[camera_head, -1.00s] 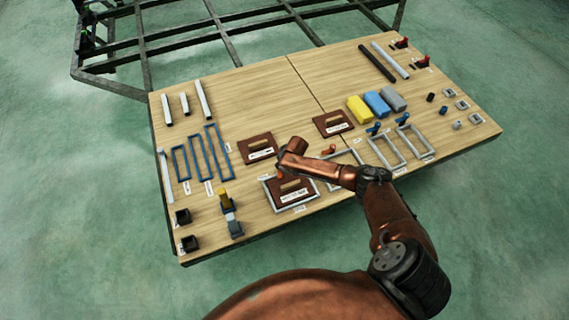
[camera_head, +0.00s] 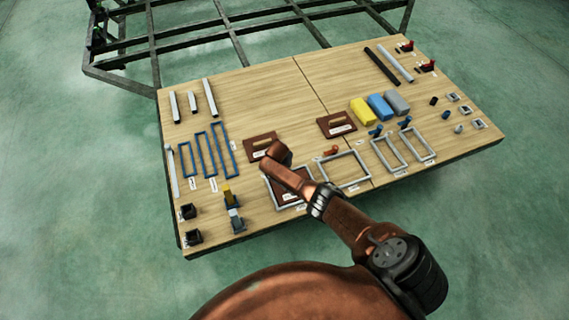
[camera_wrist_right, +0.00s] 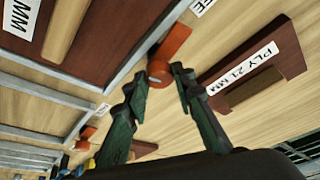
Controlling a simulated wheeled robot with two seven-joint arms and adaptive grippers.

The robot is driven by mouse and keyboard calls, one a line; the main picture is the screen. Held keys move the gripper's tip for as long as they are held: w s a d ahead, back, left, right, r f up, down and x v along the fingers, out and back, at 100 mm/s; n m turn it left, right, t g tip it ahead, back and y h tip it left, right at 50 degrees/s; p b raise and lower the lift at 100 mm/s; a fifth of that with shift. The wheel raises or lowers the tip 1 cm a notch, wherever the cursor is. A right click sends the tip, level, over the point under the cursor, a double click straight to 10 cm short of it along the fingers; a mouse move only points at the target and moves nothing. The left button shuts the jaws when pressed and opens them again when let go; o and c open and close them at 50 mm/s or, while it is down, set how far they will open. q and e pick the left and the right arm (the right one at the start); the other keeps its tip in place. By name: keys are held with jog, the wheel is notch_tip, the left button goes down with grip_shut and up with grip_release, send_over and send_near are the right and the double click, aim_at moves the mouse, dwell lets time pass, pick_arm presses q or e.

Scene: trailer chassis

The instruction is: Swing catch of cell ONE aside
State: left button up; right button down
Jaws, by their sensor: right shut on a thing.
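An orange catch (camera_wrist_right: 172,50) shows in the right wrist view, lying along the pale metal rail of a cell frame (camera_wrist_right: 150,58). My right gripper (camera_wrist_right: 159,78) has its dark green fingers on either side of the catch's round end and is shut on it. In the head view that frame (camera_head: 270,195) surrounds a dark brown board (camera_head: 289,187), and my right arm hides the catch and the gripper. Cell numbers are too small to read. A second orange catch (camera_head: 331,151) sits by the neighbouring frame (camera_head: 345,181). My left gripper is not in view.
A brown board labelled PLY 21 MM (camera_wrist_right: 255,75) lies close to my right gripper. The wooden table (camera_head: 265,90) also holds blue frames (camera_head: 222,150), yellow, blue and grey blocks (camera_head: 377,105) and several bars. Its upper middle is clear.

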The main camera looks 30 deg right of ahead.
jog(key=shift+m+g+b, duration=0.3)
jog(key=shift+m, duration=0.7)
jog(key=shift+w+h, duration=0.1)
jog(key=shift+h, duration=0.2)
jog(key=c, duration=1.7)
grip_release()
jog(key=shift+o, duration=0.4)
jog(key=shift+v, duration=0.85)
jog(key=v, duration=1)
jog(key=shift+r, duration=0.15)
